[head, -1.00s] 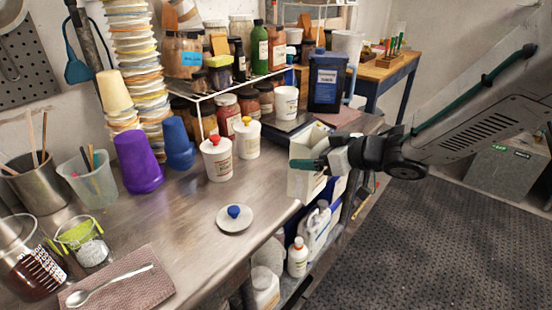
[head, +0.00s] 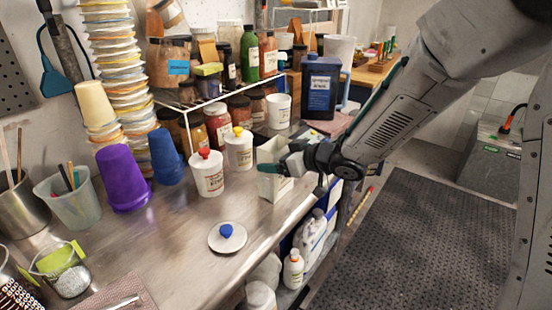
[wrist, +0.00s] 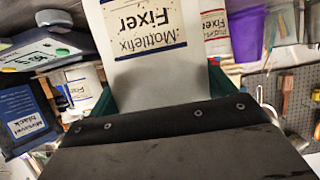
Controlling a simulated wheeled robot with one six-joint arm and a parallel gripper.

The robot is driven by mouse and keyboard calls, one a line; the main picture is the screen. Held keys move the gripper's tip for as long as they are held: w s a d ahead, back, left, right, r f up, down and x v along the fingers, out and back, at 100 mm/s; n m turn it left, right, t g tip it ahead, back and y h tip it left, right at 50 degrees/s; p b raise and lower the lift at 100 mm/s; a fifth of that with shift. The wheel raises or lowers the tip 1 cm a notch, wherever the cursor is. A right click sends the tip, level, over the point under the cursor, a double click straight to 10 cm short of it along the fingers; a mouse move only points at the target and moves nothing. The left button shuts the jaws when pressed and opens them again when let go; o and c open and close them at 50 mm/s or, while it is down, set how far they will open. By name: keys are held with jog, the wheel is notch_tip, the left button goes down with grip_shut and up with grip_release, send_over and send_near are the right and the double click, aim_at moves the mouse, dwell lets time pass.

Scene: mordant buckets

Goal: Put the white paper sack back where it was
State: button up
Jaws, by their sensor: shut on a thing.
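The white paper sack (head: 273,184) is upright in my gripper (head: 282,166), near the right edge of the steel bench (head: 180,235) in the head view. Its top looks open. One green fingertip lies across its near side; the other finger is hidden in that view. In the wrist view the sack (wrist: 150,75) fills the middle, its label reading "Mottlefix Fixer" upside down, with the green fingers of my gripper (wrist: 162,92) on both sides of it. I cannot tell whether the sack's base touches the bench.
A red-capped tub (head: 208,175) and a yellow-capped tub (head: 238,150) stand left of the sack. A white lid with a blue knob (head: 227,237) lies in front. A dark blue jug (head: 320,88) and a scale (wrist: 45,48) are behind. Bare steel lies around the lid.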

jog(key=o, duration=1.1)
jog(key=shift+f, duration=0.1)
jog(key=v, duration=1.2)
jog(key=shift+r, duration=0.2)
